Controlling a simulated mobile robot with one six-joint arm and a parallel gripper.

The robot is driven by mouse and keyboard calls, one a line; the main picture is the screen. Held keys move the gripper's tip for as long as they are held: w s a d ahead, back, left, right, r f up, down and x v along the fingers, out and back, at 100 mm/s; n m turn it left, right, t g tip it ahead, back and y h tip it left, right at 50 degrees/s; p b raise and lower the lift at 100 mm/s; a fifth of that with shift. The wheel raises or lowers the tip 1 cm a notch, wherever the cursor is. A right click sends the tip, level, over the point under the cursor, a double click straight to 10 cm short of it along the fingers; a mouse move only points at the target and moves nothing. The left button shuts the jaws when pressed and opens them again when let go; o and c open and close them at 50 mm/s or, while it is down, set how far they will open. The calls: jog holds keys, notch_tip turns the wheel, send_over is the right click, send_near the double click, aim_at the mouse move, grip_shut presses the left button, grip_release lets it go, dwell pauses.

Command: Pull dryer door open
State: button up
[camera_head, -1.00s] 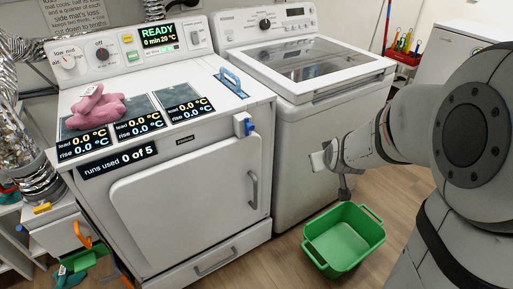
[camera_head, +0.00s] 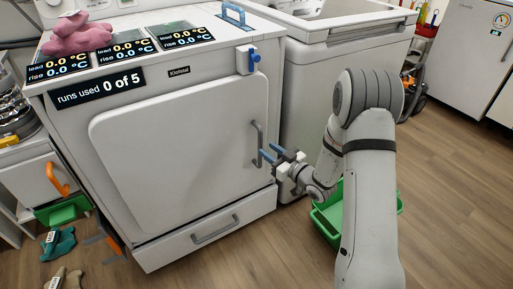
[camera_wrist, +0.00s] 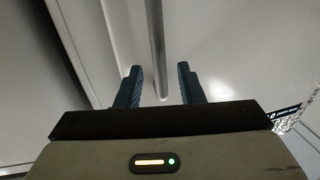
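The white dryer door (camera_head: 185,165) is shut flush in the dryer front. Its grey vertical bar handle (camera_head: 257,143) is near the door's right edge. My gripper (camera_head: 266,156) is at the lower part of this handle, with its blue fingers pointing at the door. In the wrist view my gripper (camera_wrist: 160,88) is open, and the handle (camera_wrist: 157,45) runs down between the two fingers, with its lower end near the fingertips. A gap shows on each side of the handle. I cannot tell exactly how deep the fingers reach around it.
A green bin (camera_head: 328,222) stands on the floor, partly behind my arm. A washer (camera_head: 325,75) stands right of the dryer. A drawer with a grey handle (camera_head: 214,230) is below the door. Small items (camera_head: 58,245) lie on the floor at left.

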aim_at(261, 145)
jog(key=b+x, duration=0.1)
jog(key=x, duration=0.4)
jog(key=shift+a, duration=0.1)
grip_shut()
dwell(0.3)
